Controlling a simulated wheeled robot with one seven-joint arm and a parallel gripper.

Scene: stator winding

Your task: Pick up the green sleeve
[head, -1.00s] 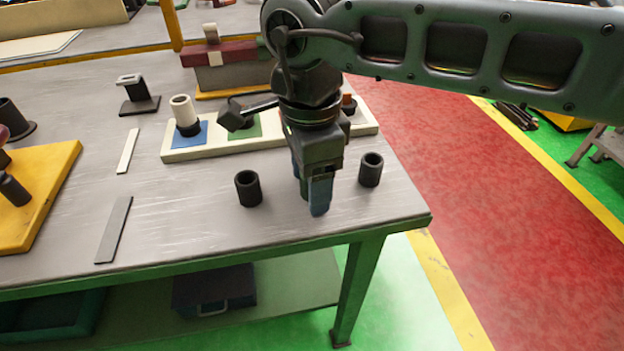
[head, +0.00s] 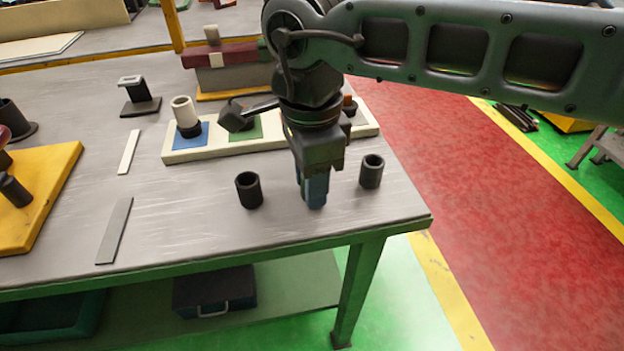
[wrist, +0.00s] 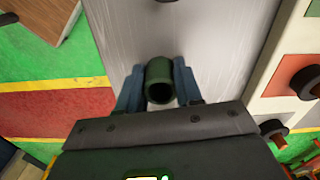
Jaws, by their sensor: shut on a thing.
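The green sleeve (wrist: 158,72) is a short dark green tube with an open end. In the wrist view it sits between the two blue fingers of my gripper (wrist: 158,88), which are shut on it. In the head view my gripper (head: 314,190) points down near the front right of the grey table, between two dark sleeves. The fingers hide most of the green sleeve there. I cannot tell whether it still touches the table.
One dark sleeve (head: 249,190) stands to the left of my gripper and another (head: 371,171) to the right. A cream board (head: 172,152) with coloured squares lies behind. The table's (head: 165,220) front edge is close. Flat strips lie at left.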

